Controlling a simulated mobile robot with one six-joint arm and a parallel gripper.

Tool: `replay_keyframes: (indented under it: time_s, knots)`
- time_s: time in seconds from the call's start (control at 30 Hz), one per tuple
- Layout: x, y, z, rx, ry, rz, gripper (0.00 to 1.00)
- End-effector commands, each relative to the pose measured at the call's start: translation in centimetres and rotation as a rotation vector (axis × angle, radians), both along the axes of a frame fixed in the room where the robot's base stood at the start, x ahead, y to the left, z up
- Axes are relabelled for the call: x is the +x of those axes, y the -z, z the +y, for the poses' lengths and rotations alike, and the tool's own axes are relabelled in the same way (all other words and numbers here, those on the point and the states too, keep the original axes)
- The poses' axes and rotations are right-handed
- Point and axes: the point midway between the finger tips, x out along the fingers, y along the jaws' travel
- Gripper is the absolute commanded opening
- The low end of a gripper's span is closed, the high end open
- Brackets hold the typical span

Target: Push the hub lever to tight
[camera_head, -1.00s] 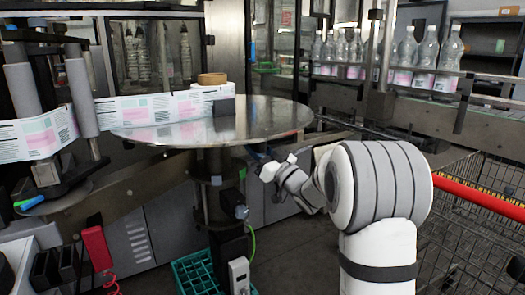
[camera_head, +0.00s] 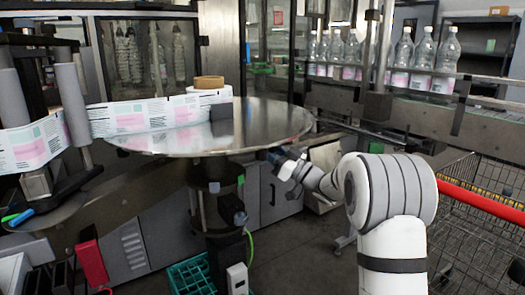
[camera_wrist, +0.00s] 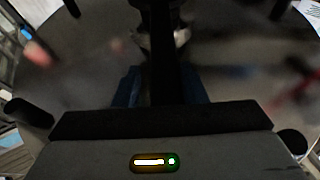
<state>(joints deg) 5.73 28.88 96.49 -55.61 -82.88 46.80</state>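A round metal reel table (camera_head: 262,125) stands on a dark central column (camera_head: 207,205). A brown core (camera_head: 209,82) sits on a white roll (camera_head: 207,94) on the table, with a dark block beside it. I cannot clearly make out the hub lever in either view. My gripper (camera_head: 279,160) is just under the table's right front edge, right of the column. In the wrist view my gripper (camera_wrist: 160,90) shows bluish finger parts either side of a dark upright bar (camera_wrist: 165,45). Whether it touches the bar, and how far the fingers are apart, is unclear.
A printed label web (camera_head: 150,115) runs left to rollers (camera_head: 72,100). A green crate (camera_head: 190,275) stands below the column. A wire cart (camera_head: 475,220) with a red handle (camera_head: 480,203) is at right. Bottles (camera_head: 400,60) line the conveyor behind.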

Motion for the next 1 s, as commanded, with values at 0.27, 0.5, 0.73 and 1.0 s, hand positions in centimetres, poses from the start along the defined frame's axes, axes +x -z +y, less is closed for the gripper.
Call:
replay_keyframes:
  time_s: [0.27,0.5,0.73,1.0]
  knots:
    - [-0.1,0.1,0.3,-0.002,-0.005,0.001,0.49]
    - [-0.7,0.6,-0.6,-0.002,-0.004,0.002,0.49]
    - [-2.8,2.1,-3.8,-0.001,-0.003,0.003,0.49]
    - [-4.1,3.1,-5.7,-0.001,-0.005,0.002,0.49]
